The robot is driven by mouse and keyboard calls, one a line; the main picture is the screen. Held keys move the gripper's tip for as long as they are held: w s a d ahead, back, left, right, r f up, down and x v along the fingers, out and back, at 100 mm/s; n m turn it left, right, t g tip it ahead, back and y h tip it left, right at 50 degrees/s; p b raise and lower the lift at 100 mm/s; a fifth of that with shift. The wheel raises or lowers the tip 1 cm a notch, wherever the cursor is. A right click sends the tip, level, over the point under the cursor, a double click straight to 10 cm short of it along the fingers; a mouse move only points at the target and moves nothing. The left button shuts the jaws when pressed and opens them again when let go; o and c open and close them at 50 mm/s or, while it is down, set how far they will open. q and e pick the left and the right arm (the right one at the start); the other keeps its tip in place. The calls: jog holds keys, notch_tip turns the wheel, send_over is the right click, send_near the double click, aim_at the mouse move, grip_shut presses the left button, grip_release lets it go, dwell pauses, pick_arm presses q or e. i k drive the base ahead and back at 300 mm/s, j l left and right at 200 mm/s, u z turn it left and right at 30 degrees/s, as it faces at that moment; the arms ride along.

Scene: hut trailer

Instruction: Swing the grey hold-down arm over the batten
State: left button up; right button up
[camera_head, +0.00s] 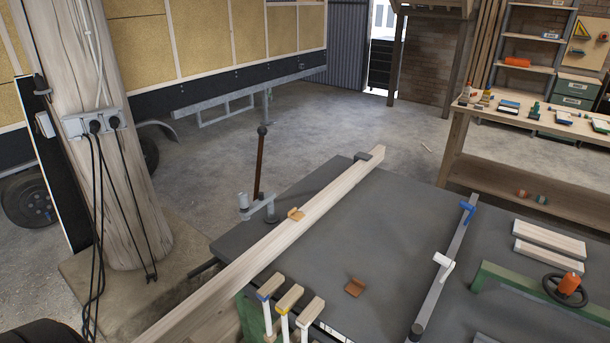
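The batten (262,250) is a long pale wooden strip lying diagonally across the dark grey table, from the lower left to a small grey block (370,154) at its far end. The grey hold-down arm (260,207) is at the table's left edge, on the left side of the batten. It appears to lie beside the batten, not across it. A brown lever (260,165) with a dark knob stands up from it, nearly upright. Neither of my grippers shows in this view.
Wooden-topped clamps (290,298) stand at the front edge. A grey bar with a blue end (445,262) crosses the right side. A wooden post (105,150) with cables stands left.

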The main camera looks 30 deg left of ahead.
aim_at(264, 200)
jog(key=j+u, duration=0.1)
jog(key=u, duration=1.2)
